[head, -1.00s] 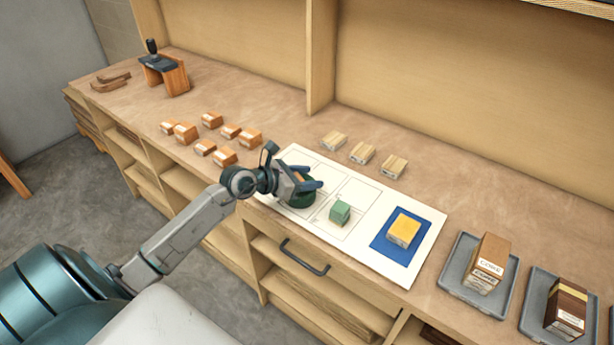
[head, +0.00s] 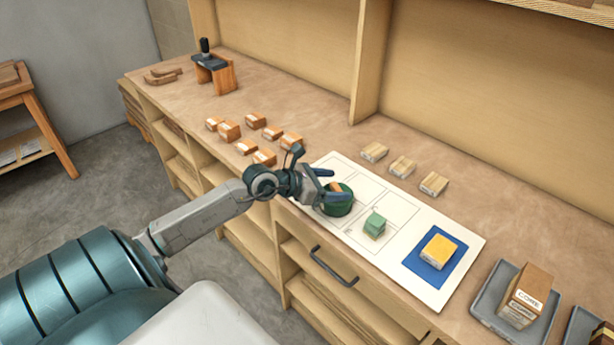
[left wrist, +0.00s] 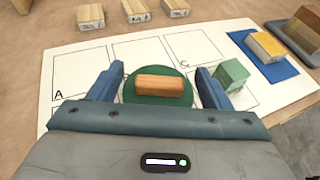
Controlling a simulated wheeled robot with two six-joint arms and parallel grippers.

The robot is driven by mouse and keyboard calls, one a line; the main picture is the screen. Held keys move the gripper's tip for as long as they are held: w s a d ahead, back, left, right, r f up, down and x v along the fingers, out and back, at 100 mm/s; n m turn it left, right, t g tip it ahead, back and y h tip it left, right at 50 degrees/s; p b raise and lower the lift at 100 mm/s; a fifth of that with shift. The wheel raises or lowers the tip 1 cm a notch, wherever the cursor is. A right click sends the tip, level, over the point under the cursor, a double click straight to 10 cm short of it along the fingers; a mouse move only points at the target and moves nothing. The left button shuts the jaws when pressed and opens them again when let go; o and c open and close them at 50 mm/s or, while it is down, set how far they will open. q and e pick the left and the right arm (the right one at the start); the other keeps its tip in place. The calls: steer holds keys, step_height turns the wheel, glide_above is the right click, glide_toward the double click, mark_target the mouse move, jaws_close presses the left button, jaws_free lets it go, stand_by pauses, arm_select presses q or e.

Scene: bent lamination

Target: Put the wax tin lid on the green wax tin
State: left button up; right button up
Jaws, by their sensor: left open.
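The green wax tin (head: 339,203) stands on the white sheet, round and dark green. A wooden bar (left wrist: 164,86) lies across its round green top (left wrist: 140,97) in the left wrist view; it looks like the handle of the wax tin lid. The lid's edge cannot be told apart from the tin. My right gripper is not in view.
A small green block (head: 375,225) stands close right of the tin on the white sheet (head: 408,212). A yellow-topped block (head: 440,250) sits on a blue pad (head: 421,268). Several orange blocks (head: 229,131) and pale blocks (head: 402,167) lie behind. A grey tray (head: 484,310) stands right.

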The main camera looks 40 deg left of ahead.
arm_select(q)
steer(key=v, duration=0.3)
steer(key=shift+p+v, duration=1.6)
steer(key=shift+v, duration=0.9)
